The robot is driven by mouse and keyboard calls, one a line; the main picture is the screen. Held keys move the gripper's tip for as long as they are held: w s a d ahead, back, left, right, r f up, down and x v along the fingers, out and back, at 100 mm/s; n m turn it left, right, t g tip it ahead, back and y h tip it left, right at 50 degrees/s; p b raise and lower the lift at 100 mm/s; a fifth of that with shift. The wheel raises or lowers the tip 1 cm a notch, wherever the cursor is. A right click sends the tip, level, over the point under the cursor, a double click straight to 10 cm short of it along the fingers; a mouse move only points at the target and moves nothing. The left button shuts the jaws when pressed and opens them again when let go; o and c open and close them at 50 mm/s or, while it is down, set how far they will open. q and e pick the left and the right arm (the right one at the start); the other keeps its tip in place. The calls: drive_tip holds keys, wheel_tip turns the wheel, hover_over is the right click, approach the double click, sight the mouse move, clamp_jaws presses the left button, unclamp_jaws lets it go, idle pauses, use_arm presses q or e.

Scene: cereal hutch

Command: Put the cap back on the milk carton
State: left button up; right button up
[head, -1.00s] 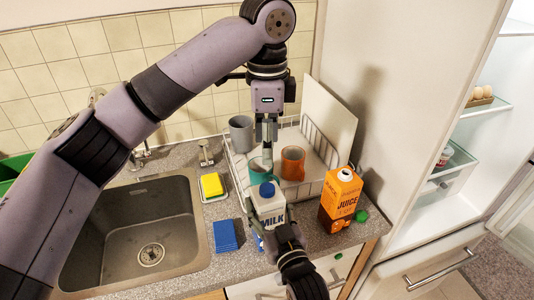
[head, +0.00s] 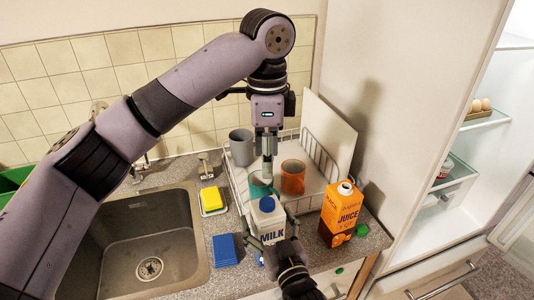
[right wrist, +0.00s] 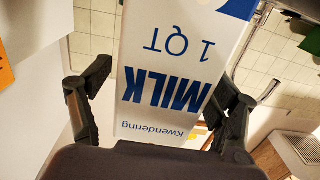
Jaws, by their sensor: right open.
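The white milk carton (head: 272,236) stands at the counter's front, with a blue cap (head: 267,204) at its top. Whether the cap is seated or loose is too small to tell. My left gripper (head: 267,178) points straight down just above and behind the cap, apart from it in the picture; I cannot tell its opening. My right gripper (head: 284,254) is at the carton's near side. In the right wrist view its open fingers (right wrist: 160,115) stand to either side of the carton's lettered face (right wrist: 178,75). Whether they touch the carton is unclear.
An orange juice carton (head: 340,215) stands right of the milk, with a green cap (head: 362,230) beside it. A dish rack (head: 325,160) with a teal cup (head: 257,188), brown cup (head: 292,178) and grey cup (head: 241,148) is behind. A blue sponge (head: 225,249) and sink (head: 140,240) lie left.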

drive_tip(key=v, duration=1.2)
